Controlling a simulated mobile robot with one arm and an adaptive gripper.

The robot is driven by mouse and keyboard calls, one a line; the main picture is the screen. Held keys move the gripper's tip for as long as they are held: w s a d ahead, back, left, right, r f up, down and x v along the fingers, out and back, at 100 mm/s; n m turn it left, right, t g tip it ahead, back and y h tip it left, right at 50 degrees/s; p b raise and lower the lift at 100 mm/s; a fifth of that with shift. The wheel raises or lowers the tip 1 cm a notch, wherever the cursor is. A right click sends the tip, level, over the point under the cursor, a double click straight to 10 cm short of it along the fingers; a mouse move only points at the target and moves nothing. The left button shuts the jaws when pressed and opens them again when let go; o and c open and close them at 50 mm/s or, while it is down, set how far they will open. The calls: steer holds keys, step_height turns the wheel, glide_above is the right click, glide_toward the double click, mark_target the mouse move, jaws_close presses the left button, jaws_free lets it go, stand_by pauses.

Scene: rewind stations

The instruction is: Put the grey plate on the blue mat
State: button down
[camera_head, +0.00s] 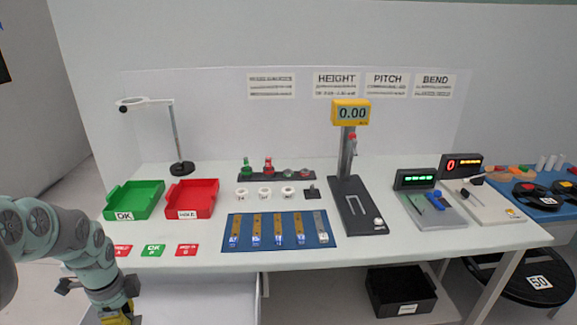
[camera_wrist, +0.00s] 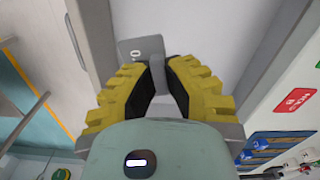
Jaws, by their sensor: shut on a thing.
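The blue mat (camera_head: 246,234) lies flat on the white table, with several narrow brass-coloured strips and one grey strip (camera_head: 320,222) at its right end. Part of the mat shows at the lower right of the wrist view (camera_wrist: 262,153). My gripper (camera_wrist: 157,62) has yellow fingers closed on a small grey piece (camera_wrist: 157,72). A flat grey square (camera_wrist: 138,50) with a pale mark lies beside the fingertips. I cannot tell whether the held piece is part of this square, a plate or a handle. In the head view my gripper is low at the left, mostly cut off.
Green (camera_head: 134,201) and red (camera_head: 191,199) trays stand at the table's left, with flat cards (camera_head: 187,250) before them. A gauge stand (camera_head: 352,200) is right of the mat. White furniture (camera_head: 205,298) stands below the table near my gripper. A black bin (camera_head: 400,293) is underneath.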

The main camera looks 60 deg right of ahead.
steer(key=w+a+r+n+p, duration=0.2)
steer(key=w+a+r+n, duration=0.25)
steer(key=r+n, duration=0.55)
steer(key=w+a+r+n+p, duration=0.4)
steer(key=r+n, duration=0.3)
steer(key=r, duration=0.6)
steer(key=w+a+r+n+p, duration=0.1)
steer(key=w+a+r+n, duration=0.6)
steer(key=r, duration=0.5)
step_height(320, 180, up, 38)
steer(key=s+n+p, duration=0.1)
steer(key=s+p, duration=0.1)
steer(key=p, duration=3.6)
steer(key=shift+s+d+r+n, duration=0.2)
steer(key=shift+s+d+n, duration=0.15)
steer(key=shift+d+n, duration=0.1)
